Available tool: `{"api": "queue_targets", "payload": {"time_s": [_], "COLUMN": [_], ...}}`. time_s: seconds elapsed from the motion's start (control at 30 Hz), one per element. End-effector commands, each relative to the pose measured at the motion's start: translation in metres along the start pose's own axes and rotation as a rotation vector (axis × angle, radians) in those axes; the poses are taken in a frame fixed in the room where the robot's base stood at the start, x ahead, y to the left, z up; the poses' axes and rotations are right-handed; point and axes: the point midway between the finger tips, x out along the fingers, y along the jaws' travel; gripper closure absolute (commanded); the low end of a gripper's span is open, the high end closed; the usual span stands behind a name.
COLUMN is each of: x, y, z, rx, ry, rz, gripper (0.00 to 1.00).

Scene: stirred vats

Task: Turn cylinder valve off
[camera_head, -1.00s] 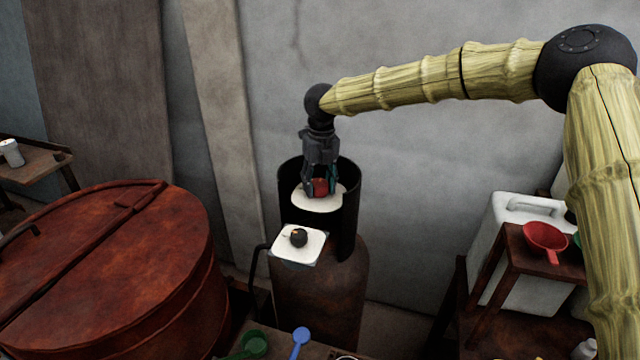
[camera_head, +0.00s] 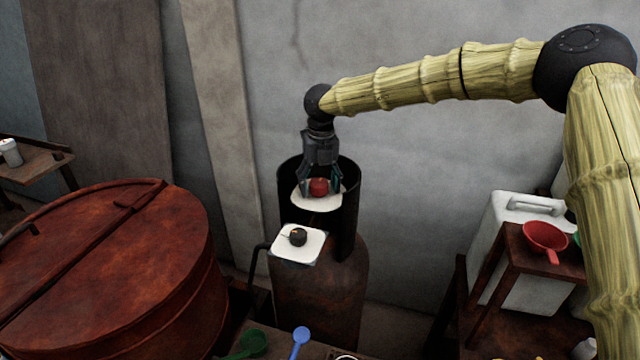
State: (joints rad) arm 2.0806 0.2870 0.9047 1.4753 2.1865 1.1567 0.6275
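The rusty brown gas cylinder (camera_head: 318,305) stands upright against the grey wall, with a dark open-fronted collar (camera_head: 350,215) around its top. Inside the collar, a red valve knob (camera_head: 319,187) sits over a white round plate (camera_head: 317,203). My gripper (camera_head: 320,188) points straight down from above, with its fingers on either side of the red knob. The fingers look spread, with slight gaps beside the knob; contact is not visible.
A large rusty lidded vat (camera_head: 110,270) fills the lower left. A wooden stand (camera_head: 513,262) at right holds a red funnel-like scoop (camera_head: 545,236), with a white jerrycan (camera_head: 530,288) behind. Blue (camera_head: 300,340) and green (camera_head: 252,344) scoops lie at the bottom edge.

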Motion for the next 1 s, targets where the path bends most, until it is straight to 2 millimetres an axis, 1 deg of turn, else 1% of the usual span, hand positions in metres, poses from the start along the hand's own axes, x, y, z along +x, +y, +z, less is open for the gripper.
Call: {"api": "queue_targets", "payload": {"time_s": [0.23, 0.37, 0.47, 0.8, 1.0], "x": [-0.003, -0.011, -0.024, -0.086, -0.111], "y": [0.0, 0.0, 0.0, 0.0, -0.001], "z": [0.001, 0.001, 0.001, 0.0, 0.0], "rx": [0.0, 0.0, 0.0, 0.001, 0.001], "ry": [-0.002, -0.003, -0.004, -0.004, -0.002], "rz": [0.0, 0.0, 0.0, 0.001, 0.0], "gripper": [0.32, 0.32, 0.32, 0.32, 0.32]}}
